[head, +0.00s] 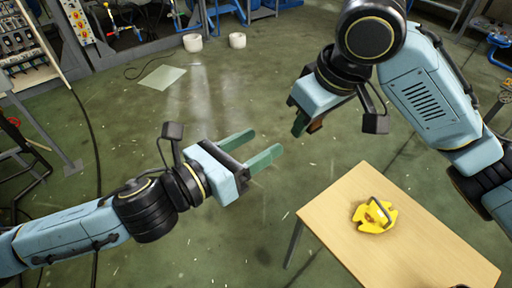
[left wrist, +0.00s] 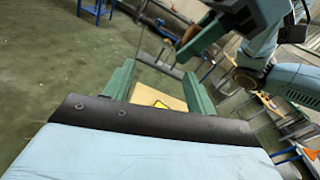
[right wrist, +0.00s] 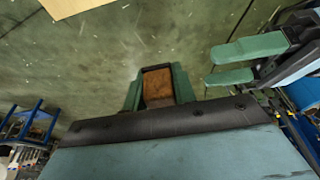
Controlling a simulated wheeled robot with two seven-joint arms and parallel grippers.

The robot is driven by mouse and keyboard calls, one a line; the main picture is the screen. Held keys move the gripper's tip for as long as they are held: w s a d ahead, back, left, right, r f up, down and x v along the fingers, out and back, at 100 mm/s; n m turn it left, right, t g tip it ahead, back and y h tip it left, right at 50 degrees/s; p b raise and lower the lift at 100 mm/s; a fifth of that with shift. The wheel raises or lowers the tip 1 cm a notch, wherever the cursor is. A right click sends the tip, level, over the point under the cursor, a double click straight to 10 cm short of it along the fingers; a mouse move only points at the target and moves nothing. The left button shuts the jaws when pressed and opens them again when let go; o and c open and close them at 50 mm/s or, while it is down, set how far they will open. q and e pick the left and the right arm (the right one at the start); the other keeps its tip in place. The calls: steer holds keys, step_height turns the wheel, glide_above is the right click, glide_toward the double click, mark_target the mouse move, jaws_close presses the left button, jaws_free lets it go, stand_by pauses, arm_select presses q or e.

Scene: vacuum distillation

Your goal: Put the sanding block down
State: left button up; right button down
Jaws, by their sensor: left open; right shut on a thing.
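The sanding block is a brown block (right wrist: 158,85) between the fingers of my right gripper (right wrist: 158,78) in the right wrist view. In the head view a small part of the block (head: 316,124) shows beside my right gripper (head: 303,122), which is shut on it in the air, above and left of the wooden table (head: 350,205). My left gripper (head: 264,143) is open and empty, over the floor left of the table. Its open fingers (left wrist: 156,75) also show in the left wrist view.
A yellow object (head: 374,215) with a dark handle-like loop sits on the table; the tabletop around it is bare. A pale sheet (head: 162,77) and two white rolls (head: 193,42) lie on the floor at the back. Racks and equipment line the left and back.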

arm_select(q)
steer(key=s+d+r+m+h, duration=0.1)
steer(key=s+r+m, duration=0.2)
steer(key=s, duration=0.1)
steer(key=shift+g, duration=0.3)
steer(key=x, duration=1.2)
steer(key=shift+r, duration=0.35)
steer(key=shift+a, duration=0.1)
steer(key=c, duration=0.9)
steer(key=shift+s, duration=0.1)
steer(key=shift+c, duration=0.8)
arm_select(e)
steer(key=c, duration=1.1)
jaws_free()
arm_select(q)
steer(key=shift+h, duration=0.3)
arm_select(e)
steer(key=shift+o, duration=0.2)
steer(key=shift+w, duration=0.1)
